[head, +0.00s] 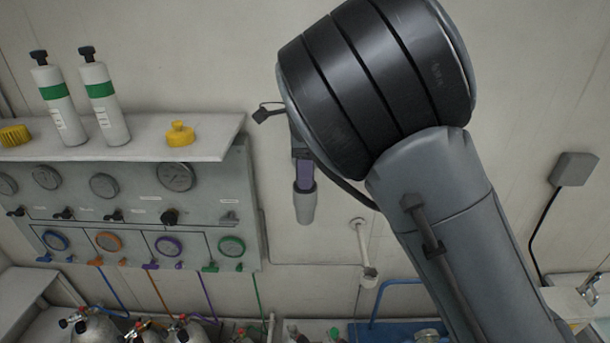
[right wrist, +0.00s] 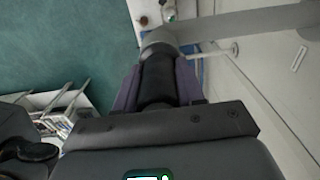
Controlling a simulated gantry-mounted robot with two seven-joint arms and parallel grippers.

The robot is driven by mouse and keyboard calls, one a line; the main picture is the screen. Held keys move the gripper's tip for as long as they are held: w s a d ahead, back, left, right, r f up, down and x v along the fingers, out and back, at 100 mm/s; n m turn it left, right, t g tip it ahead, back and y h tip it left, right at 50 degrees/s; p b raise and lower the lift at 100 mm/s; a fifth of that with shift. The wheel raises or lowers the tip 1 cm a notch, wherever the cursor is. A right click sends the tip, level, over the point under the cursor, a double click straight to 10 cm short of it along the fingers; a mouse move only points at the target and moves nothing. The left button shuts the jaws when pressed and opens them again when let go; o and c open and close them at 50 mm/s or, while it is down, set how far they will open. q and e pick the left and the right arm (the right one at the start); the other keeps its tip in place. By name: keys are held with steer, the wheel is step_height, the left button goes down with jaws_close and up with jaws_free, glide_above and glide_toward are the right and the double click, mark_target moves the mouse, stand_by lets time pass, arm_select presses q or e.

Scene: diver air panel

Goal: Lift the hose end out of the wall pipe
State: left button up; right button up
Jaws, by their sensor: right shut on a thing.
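My right gripper (head: 304,172), with purple fingers, points down in front of the wall, right of the gauge panel. It is shut on the hose end (head: 305,207), a grey flared piece hanging below the fingers. In the right wrist view the fingers (right wrist: 158,85) grip its black cylindrical part (right wrist: 158,76), with the grey flare beyond. The white wall pipe (head: 362,242) stands to the right and lower in the head view, its open cup end at the bottom. The hose end appears apart from it. My right arm hides part of the wall. My left gripper is not in view.
The gauge panel (head: 120,205) and a shelf (head: 150,150) with white bottles (head: 103,100) and yellow caps (head: 180,135) are at left. Cylinders (head: 95,325) stand below. A grey wall box (head: 573,169) is at right. Bare wall surrounds the pipe.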

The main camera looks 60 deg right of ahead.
steer(key=shift+r, duration=0.15)
steer(key=shift+r, duration=0.5)
steer(key=r, duration=0.3)
steer(key=shift+s+d, duration=0.15)
steer(key=shift+d, duration=0.05)
steer(key=s+d+r, duration=0.6)
steer(key=s+d, duration=0.1)
steer(key=s, duration=0.1)
steer(key=shift+s+r, duration=0.35)
steer(key=shift+s, duration=0.05)
